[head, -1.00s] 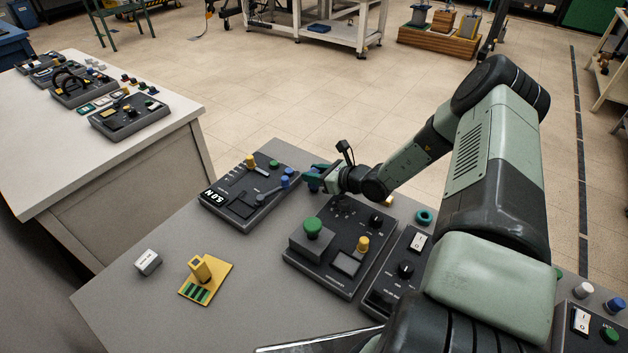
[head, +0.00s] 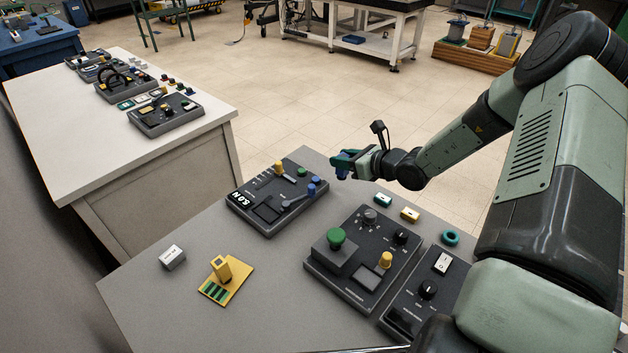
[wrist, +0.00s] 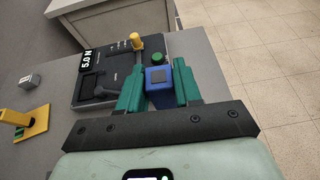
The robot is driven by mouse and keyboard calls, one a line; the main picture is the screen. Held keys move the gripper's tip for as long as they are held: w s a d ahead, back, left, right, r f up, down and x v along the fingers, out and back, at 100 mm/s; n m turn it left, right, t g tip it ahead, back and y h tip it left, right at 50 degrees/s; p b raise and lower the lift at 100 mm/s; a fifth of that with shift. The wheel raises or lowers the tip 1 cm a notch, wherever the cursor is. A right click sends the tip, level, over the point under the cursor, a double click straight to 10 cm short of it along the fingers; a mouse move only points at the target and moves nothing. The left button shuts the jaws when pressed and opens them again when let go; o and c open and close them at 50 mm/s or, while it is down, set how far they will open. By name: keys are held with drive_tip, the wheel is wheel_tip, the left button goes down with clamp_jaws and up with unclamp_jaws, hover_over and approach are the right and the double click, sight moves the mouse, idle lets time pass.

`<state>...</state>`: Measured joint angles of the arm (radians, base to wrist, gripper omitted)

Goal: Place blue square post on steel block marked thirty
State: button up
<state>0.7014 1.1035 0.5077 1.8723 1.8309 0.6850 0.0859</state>
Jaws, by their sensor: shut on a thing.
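My gripper (head: 345,163) is shut on the blue square post (wrist: 159,86), whose square top with a grey patch shows between the green fingers in the wrist view. In the head view the gripper is in the air beyond the right end of the panel reading 5.0 N, and its fingers mostly hide the post. A small grey block (head: 173,260) with a white label lies at the table's left; it also shows at the left of the wrist view (wrist: 30,82). Its label is too small to read, so I cannot tell whether it is the block marked thirty.
The 5.0 N panel (head: 262,212) has yellow, green and blue knobs and a lever. A yellow stand (head: 222,270) is near the grey block. A panel with a green button (head: 336,238) stands centrally.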

drive_tip(key=shift+r, duration=0.4)
drive_tip(key=shift+a, duration=0.4)
drive_tip(key=s+a+r+n+g+y, duration=0.1)
drive_tip(key=a+n+g+y, duration=0.15)
drive_tip(key=a, duration=1.15)
drive_tip(key=n+g+y, duration=0.2)
drive_tip(key=n+g, duration=0.5)
drive_tip(key=g, duration=0.1)
hover_over(172, 254)
drive_tip(key=shift+t, duration=0.25)
drive_tip(key=shift+f, duration=3.85)
